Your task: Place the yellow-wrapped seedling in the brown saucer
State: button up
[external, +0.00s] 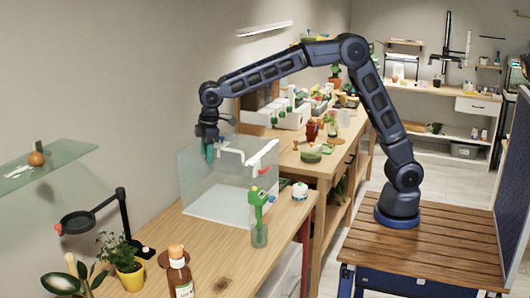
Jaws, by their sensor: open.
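My gripper (209,151) hangs pointing down over the left part of a clear-walled tank on the wooden bench. It is open; a teal patch shows at its lower end, too small to make out. A leafy green plant in a yellow pot or wrap (131,276) stands at the bench's near left, well apart from my gripper; I cannot tell for sure if it is the yellow-wrapped seedling. I cannot make out the brown saucer with certainty. A small dark brown patch (222,284) lies flat at the bench's front.
The clear tank (222,212) has upright walls around the space below my gripper, with a white pipe at its top. A brown bottle (179,275) and a black arm stand (125,215) are nearer. Bare bench lies between.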

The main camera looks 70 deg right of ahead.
jog(key=s+d+r+m+t, duration=0.1)
jog(key=s+d+r+m, duration=0.1)
jog(key=s+d+r, duration=0.5)
jog(key=s+d+m, duration=0.1)
jog(key=s+d, duration=0.4)
jog(key=d, duration=0.5)
jog(key=s+d+r+m+t, duration=0.15)
jog(key=s+d+r, duration=0.3)
jog(key=d, duration=0.45)
jog(key=s+d+f+m, duration=0.2)
jog(key=s+d, duration=0.5)
jog(key=s, duration=0.5)
jog(key=s+d+f+m, duration=0.2)
jog(key=s+d+f, duration=0.3)
jog(key=s, duration=0.7)
jog(key=shift+s+d+f+m+t, duration=0.25)
jog(key=shift+s+d+m+t, duration=0.1)
jog(key=shift+d, duration=0.7)
